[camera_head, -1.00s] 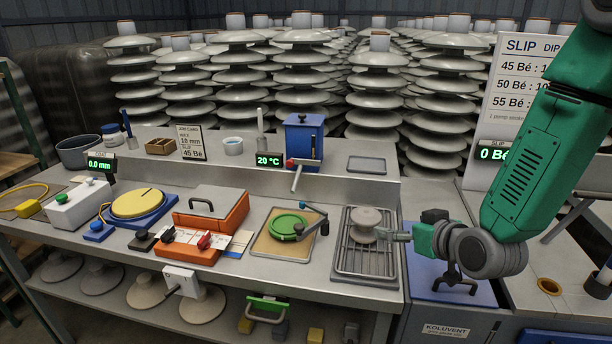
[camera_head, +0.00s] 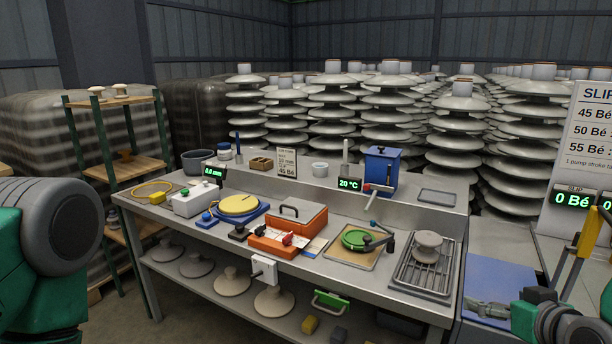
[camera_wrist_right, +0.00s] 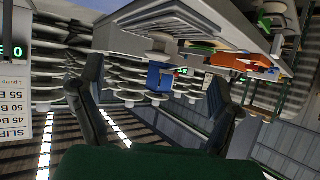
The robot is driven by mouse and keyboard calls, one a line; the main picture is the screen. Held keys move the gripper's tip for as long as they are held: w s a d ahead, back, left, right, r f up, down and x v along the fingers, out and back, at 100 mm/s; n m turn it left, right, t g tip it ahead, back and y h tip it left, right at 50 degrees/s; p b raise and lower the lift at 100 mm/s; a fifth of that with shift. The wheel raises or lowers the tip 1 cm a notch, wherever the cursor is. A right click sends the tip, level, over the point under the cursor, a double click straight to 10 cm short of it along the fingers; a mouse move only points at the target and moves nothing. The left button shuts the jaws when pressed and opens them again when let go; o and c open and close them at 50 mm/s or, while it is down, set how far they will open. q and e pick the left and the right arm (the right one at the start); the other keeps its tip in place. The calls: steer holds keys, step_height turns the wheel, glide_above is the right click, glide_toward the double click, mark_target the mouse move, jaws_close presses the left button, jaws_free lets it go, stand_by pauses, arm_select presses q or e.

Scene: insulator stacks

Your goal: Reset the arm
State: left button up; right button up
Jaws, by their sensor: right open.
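My right gripper (camera_head: 488,309) is at the lower right of the head view, over the blue panel, apart from the bench's wire rack. In the right wrist view its two dark fingers (camera_wrist_right: 155,75) stand wide apart with nothing between them. A grey insulator disc (camera_head: 428,244) sits on the wire rack (camera_head: 412,284), clear of the gripper. A green and grey link of my left arm fills the lower left of the head view. My left gripper is out of sight.
A wooden shelf (camera_head: 128,165) stands at left. A slip sign (camera_head: 588,150) is at right.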

steer(key=s+a+f+g, duration=0.35)
steer(key=s+f, duration=0.25)
steer(key=f, duration=0.3)
steer(key=s+a+f+g, duration=0.3)
steer(key=s+f+g, duration=0.1)
steer(key=s+f, duration=0.35)
steer(key=s+a+f+g, duration=0.3)
steer(key=s+f, duration=0.5)
steer(key=s, duration=0.6)
steer(key=shift+s+f+n+g, duration=0.15)
steer(key=shift+n+g, duration=0.15)
steer(key=shift+g, duration=0.45)
steer(key=shift+a, duration=0.45)
